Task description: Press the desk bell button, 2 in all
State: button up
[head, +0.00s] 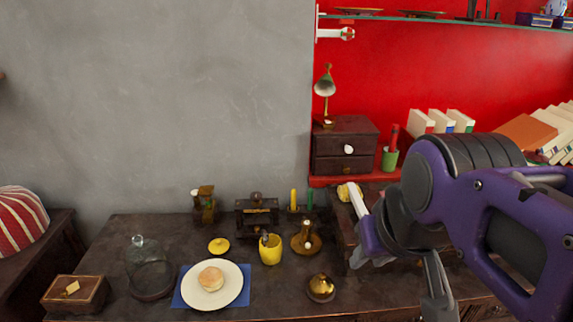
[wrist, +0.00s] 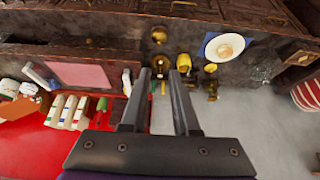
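The desk bell appears to be the small brass dome (head: 321,288) with a knob on top, near the front middle of the dark table in the head view. In the wrist view it shows as a small gold shape (wrist: 159,36) beyond my fingertips, apart from them. My gripper (wrist: 162,74) is open, its two dark fingers spread with nothing held between them. It hangs above the furniture. In the head view my purple arm covers the right side, and the fingertips are hard to make out.
A brass candle holder (head: 306,242) and a yellow cup (head: 270,249) stand behind the bell. To the left are a plate with a bun (head: 228,295), a glass dome (head: 150,275) and a wooden box (head: 75,293). A small drawer chest (head: 345,147) stands on the red shelf behind.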

grip_shut()
dwell(1.4)
